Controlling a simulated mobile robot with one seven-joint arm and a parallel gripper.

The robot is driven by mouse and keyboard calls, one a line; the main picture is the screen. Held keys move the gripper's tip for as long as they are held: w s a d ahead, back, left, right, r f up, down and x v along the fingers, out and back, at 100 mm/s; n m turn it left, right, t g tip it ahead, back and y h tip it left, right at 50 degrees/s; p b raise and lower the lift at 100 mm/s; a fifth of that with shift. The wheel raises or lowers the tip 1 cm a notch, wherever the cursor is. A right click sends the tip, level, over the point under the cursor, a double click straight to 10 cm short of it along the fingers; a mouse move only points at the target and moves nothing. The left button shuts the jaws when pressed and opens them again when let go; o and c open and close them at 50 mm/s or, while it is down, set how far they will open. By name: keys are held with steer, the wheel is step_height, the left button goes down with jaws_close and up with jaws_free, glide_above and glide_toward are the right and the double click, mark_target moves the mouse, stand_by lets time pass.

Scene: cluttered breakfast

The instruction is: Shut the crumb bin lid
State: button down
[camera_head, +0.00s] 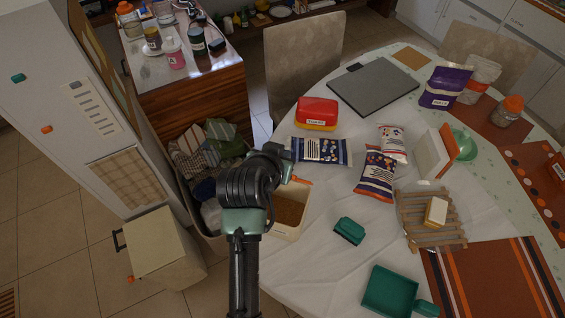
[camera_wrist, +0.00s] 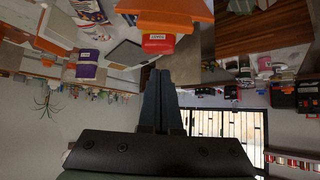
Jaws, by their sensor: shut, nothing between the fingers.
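A cream bin with a brown inside (camera_head: 289,209) stands on the white cloth at the table's near left edge, partly hidden by my arm. A thin orange strip (camera_head: 301,180) shows at its far rim, apparently the lid seen nearly edge-on, standing open. In the wrist view, which is upside down, an orange panel (camera_wrist: 182,10) with an orange tab is close at the top. My gripper (camera_wrist: 162,74) is shut and empty, its fingers together, apart from the panel in the picture. In the head view its fingers are hidden behind my arm.
A red box (camera_head: 317,113), a snack bag (camera_head: 321,151) and a small green box (camera_head: 349,231) lie near the bin. A wooden rack (camera_head: 413,231) and a dark green tray (camera_head: 388,292) are to the right. A chair (camera_head: 301,65) stands behind. White cloth is clear right of the bin.

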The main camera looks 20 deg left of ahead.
steer(key=p+x, duration=0.1)
steer(key=x, duration=0.3)
steer(key=shift+f, duration=0.2)
steer(key=shift+s+d+f+p, duration=0.1)
steer(key=shift+s+f+p, duration=0.35)
steer(key=shift+s, duration=0.35)
steer(key=shift+s+d+f+p, duration=0.1)
steer(key=shift+s+f+p, duration=0.3)
steer(key=shift+s, duration=0.4)
steer(key=shift+a, duration=0.1)
steer(key=shift+f, duration=0.1)
